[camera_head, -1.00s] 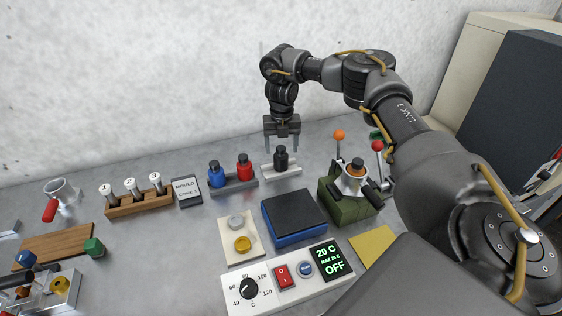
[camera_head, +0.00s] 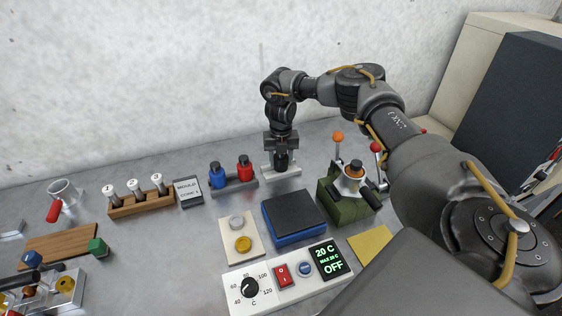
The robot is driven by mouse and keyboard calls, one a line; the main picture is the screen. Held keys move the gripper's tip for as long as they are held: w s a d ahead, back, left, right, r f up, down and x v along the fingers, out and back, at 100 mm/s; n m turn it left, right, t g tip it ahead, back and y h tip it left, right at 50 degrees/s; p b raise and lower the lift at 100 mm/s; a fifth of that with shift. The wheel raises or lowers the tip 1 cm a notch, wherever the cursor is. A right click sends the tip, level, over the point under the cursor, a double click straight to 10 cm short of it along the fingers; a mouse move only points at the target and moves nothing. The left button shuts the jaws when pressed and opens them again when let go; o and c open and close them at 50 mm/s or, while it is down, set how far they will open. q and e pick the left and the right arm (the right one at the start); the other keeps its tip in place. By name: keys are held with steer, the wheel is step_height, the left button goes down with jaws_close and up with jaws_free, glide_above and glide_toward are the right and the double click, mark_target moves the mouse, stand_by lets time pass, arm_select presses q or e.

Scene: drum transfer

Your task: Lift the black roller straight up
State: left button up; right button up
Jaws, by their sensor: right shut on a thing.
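The black roller (camera_head: 282,161) stands upright in a light grey holder (camera_head: 283,171) near the back of the table. My right gripper (camera_head: 281,156) points straight down over it and is shut on its upper part. The roller's lower body shows below the fingers, and its top is hidden by the gripper. I see no gap between the roller and its holder. My left gripper is not in view.
A holder with a blue roller (camera_head: 217,176) and a red roller (camera_head: 246,169) stands close on the left. A green block with levers (camera_head: 345,208) is to the right. A blue-based black plate (camera_head: 294,216) lies in front. The wall rises behind.

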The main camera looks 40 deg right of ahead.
steer(key=c, duration=0.4)
steer(key=shift+r, duration=0.1)
steer(key=shift+r+b, duration=0.4)
steer(key=shift+r, duration=0.05)
step_height(320, 180, up, 2)
steer(key=shift+s+r+b, duration=0.15)
steer(key=shift+r+b, duration=0.1)
steer(key=shift+b, duration=0.2)
steer(key=s+a+r, duration=0.1)
steer(key=s+r, duration=0.2)
steer(key=s, duration=0.1)
steer(key=s+a+r, duration=0.1)
steer(key=s+r, duration=0.2)
steer(key=s, duration=0.2)
steer(key=s+a+r, duration=0.1)
steer(key=s+r, duration=0.2)
steer(key=s, duration=0.1)
steer(key=shift+s+a+r, duration=0.15)
steer(key=shift+a+r, duration=0.05)
steer(key=shift+r, duration=0.05)
